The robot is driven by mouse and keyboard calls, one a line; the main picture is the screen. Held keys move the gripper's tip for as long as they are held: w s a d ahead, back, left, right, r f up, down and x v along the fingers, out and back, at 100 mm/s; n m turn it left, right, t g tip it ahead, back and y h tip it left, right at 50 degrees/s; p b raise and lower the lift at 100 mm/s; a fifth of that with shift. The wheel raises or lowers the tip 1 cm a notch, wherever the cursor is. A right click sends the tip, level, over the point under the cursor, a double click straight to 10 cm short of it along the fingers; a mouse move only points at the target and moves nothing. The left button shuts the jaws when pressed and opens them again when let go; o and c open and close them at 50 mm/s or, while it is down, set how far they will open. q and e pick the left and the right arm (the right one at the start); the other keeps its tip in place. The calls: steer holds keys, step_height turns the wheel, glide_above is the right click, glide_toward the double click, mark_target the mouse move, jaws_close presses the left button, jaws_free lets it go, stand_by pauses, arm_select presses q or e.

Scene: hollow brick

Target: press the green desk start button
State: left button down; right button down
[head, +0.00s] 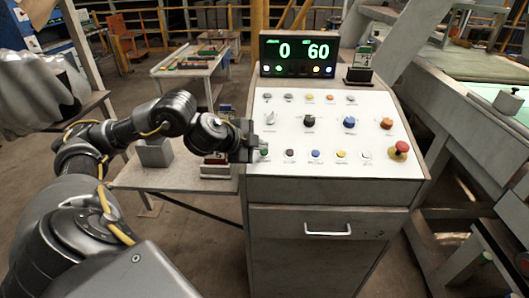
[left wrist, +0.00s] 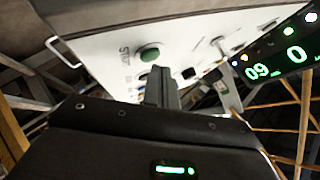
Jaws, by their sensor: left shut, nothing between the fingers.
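The green start button (head: 264,152) is at the left end of the lower row on the white sloped panel of the control desk (head: 330,190). In the left wrist view the green button (left wrist: 149,53) shows large beside the word START. My left gripper (head: 254,147) is shut and empty at the panel's left edge, right beside the button. In the left wrist view its closed fingers (left wrist: 160,78) end just short of the button in the picture. I cannot tell whether they touch it. My right gripper is in neither view.
A display (head: 298,54) reading 0 and 60 stands at the desk's back. Several other knobs and buttons share the panel. A red mushroom button (head: 398,151) sits at its right end. A side table (head: 150,176) stands left of the desk, under my left arm.

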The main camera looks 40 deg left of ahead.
arm_select(q)
steer(key=shift+w+a+f+b, duration=0.1)
steer(key=shift+f+b, duration=0.2)
steer(key=shift+f, duration=0.25)
stand_by(0.6)
steer(key=shift+r, duration=0.1)
steer(key=shift+r+p, duration=0.7)
steer(key=shift+p, duration=0.3)
steer(key=r+p, duration=0.1)
steer(key=p, duration=0.1)
steer(key=s+r+p, duration=0.1)
steer(key=r+p, duration=0.1)
steer(key=d+r+p, duration=0.1)
steer(key=shift+s+d+r+p, duration=0.1)
steer(key=shift+s+r+p, duration=0.1)
steer(key=shift+r+p, duration=0.2)
steer(key=shift+f, duration=0.1)
stand_by(0.6)
